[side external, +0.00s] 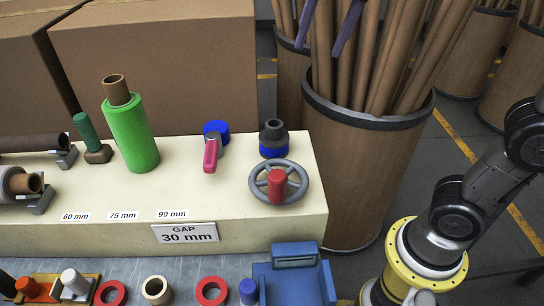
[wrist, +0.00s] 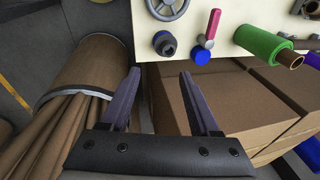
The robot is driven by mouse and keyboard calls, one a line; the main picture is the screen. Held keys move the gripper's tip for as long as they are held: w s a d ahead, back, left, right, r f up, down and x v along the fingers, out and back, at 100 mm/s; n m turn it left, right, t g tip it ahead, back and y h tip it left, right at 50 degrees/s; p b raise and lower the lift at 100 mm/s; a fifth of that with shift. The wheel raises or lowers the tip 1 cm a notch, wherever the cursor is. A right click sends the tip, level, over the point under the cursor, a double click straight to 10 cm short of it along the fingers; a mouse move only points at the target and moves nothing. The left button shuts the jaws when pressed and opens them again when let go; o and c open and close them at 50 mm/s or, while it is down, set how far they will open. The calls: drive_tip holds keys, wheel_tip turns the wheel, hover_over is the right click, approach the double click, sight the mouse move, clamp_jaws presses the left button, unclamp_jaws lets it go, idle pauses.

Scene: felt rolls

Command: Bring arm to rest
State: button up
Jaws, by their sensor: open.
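My gripper (side external: 326,24) shows at the top of the side external view as two purple fingers, in front of the tall brown tubes. In the wrist view my gripper (wrist: 160,72) has its fingers spread apart with nothing between them. The cream bench (side external: 110,232) lies below and apart from it. A green felt roll (side external: 131,135) on a brown core stands upright on the bench; it also shows in the wrist view (wrist: 262,43).
A bin (side external: 335,190) full of brown tubes stands right of the bench. Large cardboard boxes (side external: 165,62) stand behind it. Rings and small parts lie in front.

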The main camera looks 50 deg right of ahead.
drive_tip(key=s+d+f+n+t, duration=0.1)
drive_tip(key=s+d+f+n, duration=0.1)
drive_tip(key=s+f+n, duration=0.3)
drive_tip(key=s+d+f+n+t, duration=0.1)
drive_tip(key=s+d+f+n, duration=0.2)
drive_tip(key=s+f, duration=0.4)
wheel_tip(320, 180, down, 5)
drive_tip(key=shift+s+r+n+t+h, duration=0.15)
drive_tip(key=shift+n+t+h, duration=0.15)
drive_tip(key=shift+n, duration=0.6)
